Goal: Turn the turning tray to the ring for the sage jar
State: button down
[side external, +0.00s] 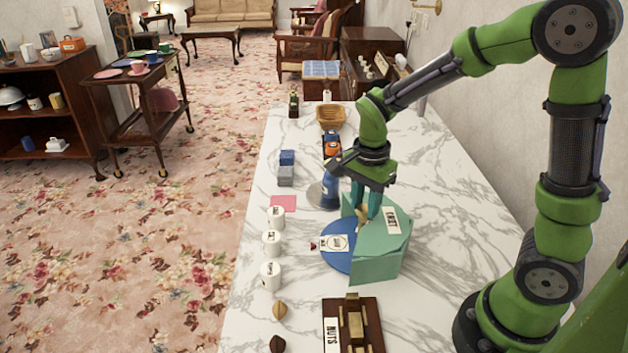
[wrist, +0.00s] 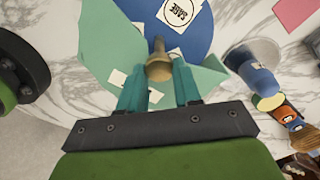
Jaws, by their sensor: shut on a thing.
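The turning tray (side external: 338,263) is a blue disc on the marble counter, partly hidden by a green folded screen (side external: 375,268); the disc also shows in the wrist view (wrist: 215,20). A white card with a ringed label (side external: 337,243) lies on its open part; in the wrist view this card (wrist: 182,12) appears to read SAGE. My gripper (side external: 366,209) points down over the tray, its teal fingers shut on a tan upright peg (wrist: 159,66). Three white labelled jars (side external: 276,217) (side external: 271,243) (side external: 270,275) stand left of the tray. I cannot read their labels.
A blue-and-grey cone-shaped object (side external: 325,191) stands close behind the tray. A pink square (side external: 283,203) and stacked blue and grey blocks (side external: 286,168) lie farther left. A dark wooden NUTS board (side external: 372,310) lies in front, with two nut-shaped pieces (side external: 280,309) (side external: 277,343) beside it.

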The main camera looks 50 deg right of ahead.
dwell(0.3)
jog(key=c, duration=0.8)
grip_release()
notch_tip(320, 180, up, 17)
jog(key=s+a+f+n+t, duration=0.1)
jog(key=s+n+t, duration=0.1)
jog(key=s+n, duration=0.1)
jog(key=s+a+f+n+t+y, duration=0.1)
jog(key=s+a+n+t, duration=0.1)
jog(key=n, duration=0.4)
jog(key=s+a+f+n+t+y, duration=0.1)
jog(key=s+a+n+t, duration=0.1)
jog(key=s+n+t, duration=0.1)
jog(key=shift+s+n, duration=0.8)
jog(key=shift+n, duration=0.2)
